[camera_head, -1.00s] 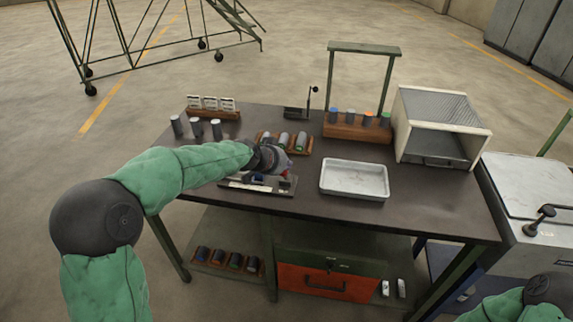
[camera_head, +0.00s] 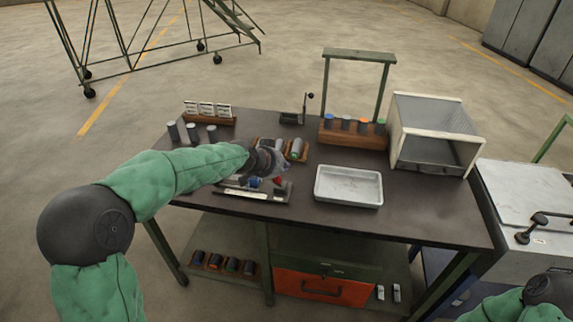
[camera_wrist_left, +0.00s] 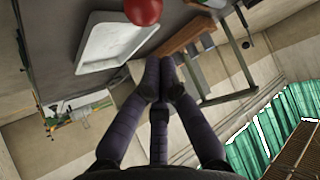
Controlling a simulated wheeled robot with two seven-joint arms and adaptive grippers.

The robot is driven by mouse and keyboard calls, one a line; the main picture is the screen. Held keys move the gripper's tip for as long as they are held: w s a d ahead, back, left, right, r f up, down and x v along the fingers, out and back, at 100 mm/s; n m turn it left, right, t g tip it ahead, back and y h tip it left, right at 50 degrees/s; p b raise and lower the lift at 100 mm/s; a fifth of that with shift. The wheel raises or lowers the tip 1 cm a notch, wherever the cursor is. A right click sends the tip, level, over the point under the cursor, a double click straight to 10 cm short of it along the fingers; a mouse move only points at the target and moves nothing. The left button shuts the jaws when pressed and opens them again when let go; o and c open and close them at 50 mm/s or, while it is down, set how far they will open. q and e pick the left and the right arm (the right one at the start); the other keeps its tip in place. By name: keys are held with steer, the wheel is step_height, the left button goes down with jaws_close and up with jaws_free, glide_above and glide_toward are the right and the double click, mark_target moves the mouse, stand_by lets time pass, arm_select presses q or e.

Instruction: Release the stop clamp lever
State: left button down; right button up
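A low fixture (camera_head: 240,192) with a pale strip along its front lies near the front edge of the dark workbench. A blue part (camera_head: 253,182) and a red knob (camera_head: 278,181) show on it. A red ball-shaped knob (camera_wrist_left: 143,11) shows at the top of the left wrist view, clear of the fingers. My left gripper (camera_head: 280,162) is just above and behind the fixture, partly blurred into the background. In the left wrist view its dark fingers (camera_wrist_left: 159,75) are drawn together with nothing visible between them. My right gripper is out of view.
A white tray (camera_head: 348,199) lies right of the fixture. Cylinders in a wooden rack (camera_head: 298,149) stand behind my gripper. A green frame (camera_head: 358,54), a wooden rack (camera_head: 352,138) and an open box (camera_head: 434,132) stand farther back. A black-knobbed upright lever (camera_head: 305,106) is at the back.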

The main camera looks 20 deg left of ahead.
arm_select(q)
steer(key=s+r, duration=0.2)
steer(key=s, duration=0.4)
steer(key=shift+s+a, duration=0.25)
steer(key=shift+s, duration=0.15)
